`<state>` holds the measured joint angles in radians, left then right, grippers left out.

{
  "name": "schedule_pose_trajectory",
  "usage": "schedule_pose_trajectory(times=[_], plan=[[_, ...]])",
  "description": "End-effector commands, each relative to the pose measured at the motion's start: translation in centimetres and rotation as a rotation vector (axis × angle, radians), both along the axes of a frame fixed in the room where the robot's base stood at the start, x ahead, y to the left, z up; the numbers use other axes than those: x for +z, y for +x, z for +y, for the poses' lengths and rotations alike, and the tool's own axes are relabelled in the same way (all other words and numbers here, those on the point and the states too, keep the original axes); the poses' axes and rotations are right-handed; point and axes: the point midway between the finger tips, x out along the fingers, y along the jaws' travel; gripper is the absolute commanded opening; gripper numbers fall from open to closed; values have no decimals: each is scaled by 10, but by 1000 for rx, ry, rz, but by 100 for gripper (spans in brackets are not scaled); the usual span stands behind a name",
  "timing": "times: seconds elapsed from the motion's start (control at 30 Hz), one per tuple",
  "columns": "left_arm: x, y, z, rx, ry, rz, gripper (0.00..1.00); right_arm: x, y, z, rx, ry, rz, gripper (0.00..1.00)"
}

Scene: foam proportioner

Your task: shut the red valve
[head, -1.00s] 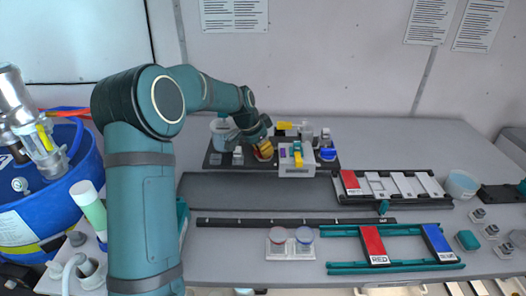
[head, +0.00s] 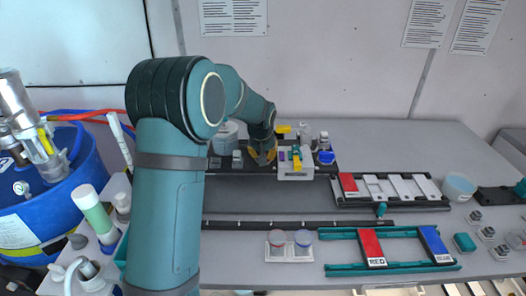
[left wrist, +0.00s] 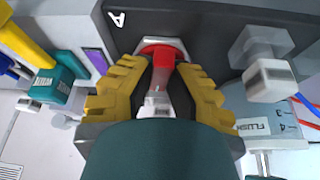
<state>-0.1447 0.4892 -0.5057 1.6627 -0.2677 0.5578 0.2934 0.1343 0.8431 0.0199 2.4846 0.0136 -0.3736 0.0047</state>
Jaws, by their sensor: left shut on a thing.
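The red valve handle (left wrist: 162,72) shows in the left wrist view, on a dark panel (left wrist: 205,28) beside a white letter A. My left gripper (left wrist: 157,88), with yellow ribbed fingers, is shut on the handle, one finger on each side. In the head view my left gripper (head: 262,156) is at the back of the table, and its fingers and arm hide the valve there. My right gripper is in neither view.
A grey block with a yellow and teal handle (head: 296,160) stands close to the right of my left gripper. A clear container marked FLUSH (left wrist: 268,118) is on the other side in the wrist view. A blue drum (head: 50,190) stands at far left.

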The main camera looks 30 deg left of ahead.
Motion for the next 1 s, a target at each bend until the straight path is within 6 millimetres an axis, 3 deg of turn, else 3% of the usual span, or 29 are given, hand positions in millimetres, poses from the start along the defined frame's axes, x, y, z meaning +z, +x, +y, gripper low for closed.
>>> schedule_pose_trajectory(times=[0.33,0.87,0.9,0.93,1.0], plan=[[-3,-1,-1,130,-1,8,0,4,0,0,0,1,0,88],[-3,-2,-1,150,-3,10,0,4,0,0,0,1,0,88],[-3,-2,-1,150,-3,10,32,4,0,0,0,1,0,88],[-3,-2,-1,150,-2,9,43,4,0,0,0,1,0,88],[-3,-1,-1,149,-2,8,47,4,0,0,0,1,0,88]])
